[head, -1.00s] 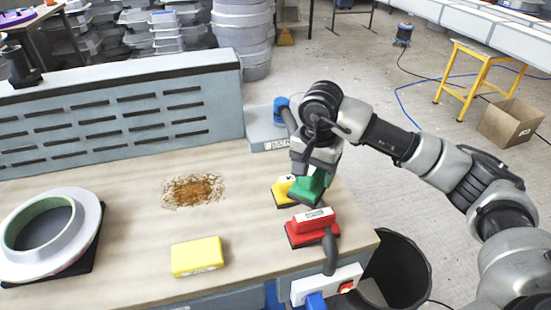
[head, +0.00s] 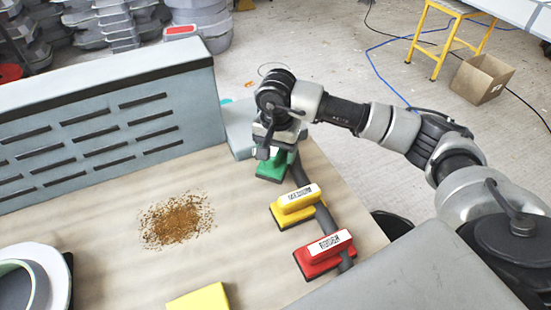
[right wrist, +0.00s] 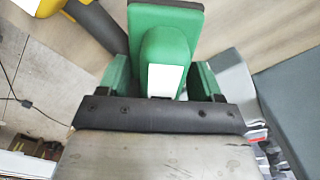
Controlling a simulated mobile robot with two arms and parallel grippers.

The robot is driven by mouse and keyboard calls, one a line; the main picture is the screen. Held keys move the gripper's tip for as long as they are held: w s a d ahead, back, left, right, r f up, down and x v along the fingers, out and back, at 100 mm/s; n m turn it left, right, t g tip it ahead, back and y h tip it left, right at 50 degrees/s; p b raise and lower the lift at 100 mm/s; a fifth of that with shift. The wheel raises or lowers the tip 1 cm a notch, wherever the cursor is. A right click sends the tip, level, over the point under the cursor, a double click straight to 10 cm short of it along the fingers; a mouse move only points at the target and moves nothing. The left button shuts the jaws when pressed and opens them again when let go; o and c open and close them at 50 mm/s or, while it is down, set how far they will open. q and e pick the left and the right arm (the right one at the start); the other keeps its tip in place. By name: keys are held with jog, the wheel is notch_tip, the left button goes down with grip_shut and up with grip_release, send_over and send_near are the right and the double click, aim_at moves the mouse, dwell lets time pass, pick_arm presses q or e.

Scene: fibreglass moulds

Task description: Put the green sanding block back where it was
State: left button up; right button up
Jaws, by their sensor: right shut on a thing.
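My right gripper (head: 278,150) is shut on the green sanding block (head: 270,170) at the back right of the bench. The right wrist view shows the green block (right wrist: 165,48) between the two fingers. The block is at or just above the bench top; I cannot tell if it touches. It is beyond the yellow sanding block (head: 296,204), with a gap between them. The red sanding block (head: 325,254) is nearer still, so the three make a row. The gripper hides part of the green block. My left gripper is not in view.
A dark strip or hose (head: 322,215) runs beside the blocks. A blue-grey box (head: 238,128) stands close behind the green block, by the slotted panel (head: 100,125). Brown dust (head: 176,222), a yellow block (head: 203,298) and a round mould (head: 50,262) are to the left.

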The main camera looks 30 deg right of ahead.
jog(key=shift+w+f, duration=0.15)
jog(key=shift+f, duration=0.55)
jog(key=shift+f+p, duration=0.35)
jog(key=shift+f, duration=1.15)
jog(key=o, duration=0.5)
jog(key=shift+f, duration=0.15)
jog(key=shift+c, duration=0.2)
jog(key=o, duration=0.5)
jog(key=shift+c, duration=0.2)
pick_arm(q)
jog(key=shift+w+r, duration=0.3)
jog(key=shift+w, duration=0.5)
